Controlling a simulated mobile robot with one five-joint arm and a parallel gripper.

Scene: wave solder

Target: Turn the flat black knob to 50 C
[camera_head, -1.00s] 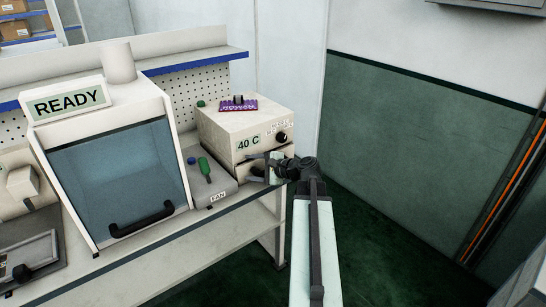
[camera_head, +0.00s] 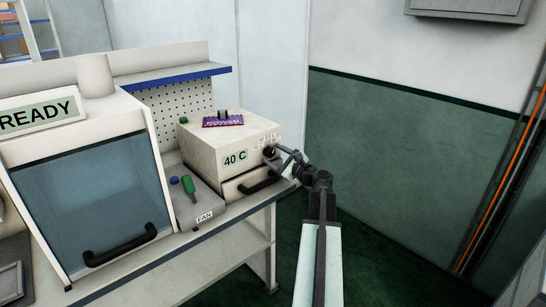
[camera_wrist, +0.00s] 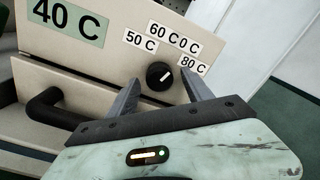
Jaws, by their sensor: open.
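The black knob (camera_wrist: 160,76) is a small round dial with a light pointer line, on the front of a beige box (camera_head: 205,152). A display on the box reads 40 C (camera_head: 235,158). My gripper (camera_wrist: 159,78) is open, one finger on each side of the knob; I cannot tell whether either touches it. In the head view the knob (camera_head: 269,152) shows just left of the gripper.
A black drawer handle (camera_head: 262,184) juts out below the knob. A purple item (camera_head: 222,121) lies on the beige box. Floor right is clear.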

